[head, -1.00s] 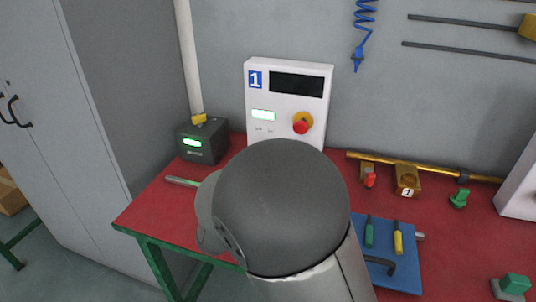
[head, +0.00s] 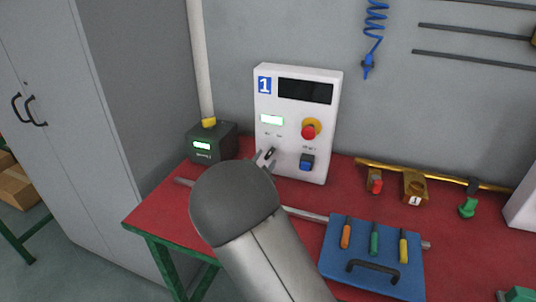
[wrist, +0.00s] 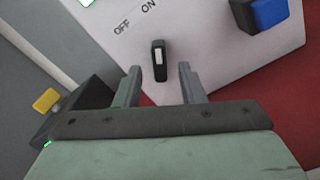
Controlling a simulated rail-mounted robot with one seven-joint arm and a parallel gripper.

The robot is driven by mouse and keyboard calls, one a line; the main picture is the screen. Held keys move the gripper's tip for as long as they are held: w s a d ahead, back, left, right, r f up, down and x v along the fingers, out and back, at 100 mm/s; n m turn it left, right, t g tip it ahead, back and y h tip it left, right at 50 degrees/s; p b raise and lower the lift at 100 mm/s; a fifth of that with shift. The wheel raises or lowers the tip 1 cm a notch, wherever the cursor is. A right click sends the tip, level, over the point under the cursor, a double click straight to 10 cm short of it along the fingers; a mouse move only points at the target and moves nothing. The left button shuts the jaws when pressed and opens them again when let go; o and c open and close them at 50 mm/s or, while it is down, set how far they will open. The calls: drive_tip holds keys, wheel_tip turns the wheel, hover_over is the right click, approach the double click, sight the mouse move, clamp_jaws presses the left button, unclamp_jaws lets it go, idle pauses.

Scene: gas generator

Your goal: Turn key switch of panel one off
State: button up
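Panel one (head: 291,127) is a white box marked with a blue "1", standing at the back of the red table. Its key switch (wrist: 158,60) is a small black upright handle below the OFF and ON labels in the wrist view; its handle points nearer to the ON label. My gripper (wrist: 158,72) is open, with one finger on each side of the key switch and a visible gap on both sides. In the head view, my gripper (head: 265,157) is at the panel's lower left, and my arm covers part of the table.
A red emergency button (head: 309,130) and a blue button (head: 307,163) are on the panel, right of the key. A dark box with a yellow top (head: 211,143) stands close on the left. A blue tool board (head: 373,262) and a brass pipe (head: 430,175) lie to the right.

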sight(269, 157)
drive_tip(key=shift+x, duration=1.7)
drive_tip(key=shift+s, duration=0.1)
clamp_jaws()
drive_tip(key=shift+n, duration=0.4)
drive_tip(key=n+p, duration=0.2)
drive_tip(key=n, duration=0.3)
drive_tip(key=shift+n, duration=0.3)
drive_tip(key=n+p, duration=0.1)
drive_tip(key=n, duration=0.1)
drive_tip(key=n+p, duration=0.2)
drive_tip(key=n, duration=0.1)
drive_tip(key=shift+d+n, duration=0.2)
drive_tip(key=shift+n, duration=0.1)
